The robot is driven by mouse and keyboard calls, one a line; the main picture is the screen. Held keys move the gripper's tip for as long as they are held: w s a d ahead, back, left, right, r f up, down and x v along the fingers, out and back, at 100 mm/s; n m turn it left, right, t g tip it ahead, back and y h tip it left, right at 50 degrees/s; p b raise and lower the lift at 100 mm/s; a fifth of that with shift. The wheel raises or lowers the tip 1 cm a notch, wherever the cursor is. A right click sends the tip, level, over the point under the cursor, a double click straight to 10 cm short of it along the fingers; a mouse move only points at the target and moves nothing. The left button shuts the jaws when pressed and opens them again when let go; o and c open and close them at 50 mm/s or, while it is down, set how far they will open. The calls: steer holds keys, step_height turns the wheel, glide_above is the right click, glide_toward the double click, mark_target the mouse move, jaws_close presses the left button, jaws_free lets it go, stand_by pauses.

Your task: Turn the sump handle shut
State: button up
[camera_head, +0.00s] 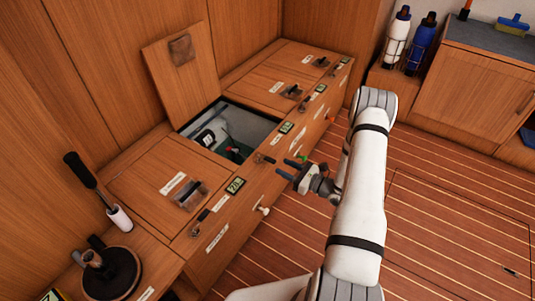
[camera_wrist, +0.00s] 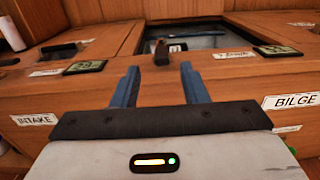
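A small lever handle (camera_head: 265,158) with a dark grip stands out at the edge of the locker bench, in front of the open hatch. In the wrist view the handle (camera_wrist: 161,52) shows end-on, a little above the gap between my fingertips. A label beside it (camera_wrist: 233,55) is too blurred to read, so I cannot confirm it is the sump handle. My gripper (camera_head: 287,168) is open and empty, its two blue fingers spread and facing the bench. In the wrist view the fingers (camera_wrist: 160,69) are on either side of the handle's line, apparently short of it.
An open hatch (camera_head: 180,128) has its lid leaning back. Other levers (camera_head: 200,219) and small displays (camera_head: 235,186) line the bench edge. INTAKE (camera_wrist: 35,119) and BILGE (camera_wrist: 290,101) labels mark the front. Bottles (camera_head: 397,38) stand far right. The plank floor (camera_head: 430,210) is mostly clear.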

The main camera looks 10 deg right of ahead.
mark_target(265, 157)
steer(key=b+x, duration=0.1)
steer(key=x, duration=0.6)
steer(key=shift+w+a+f+b, duration=0.15)
steer(key=shift+w+f+b, duration=0.05)
steer(key=shift+w+b, duration=0.15)
steer(key=shift+w+a, duration=0.4)
steer(key=shift+a, duration=0.05)
steer(key=shift+r, duration=0.1)
steer(key=shift+c, duration=0.6)
jaws_close()
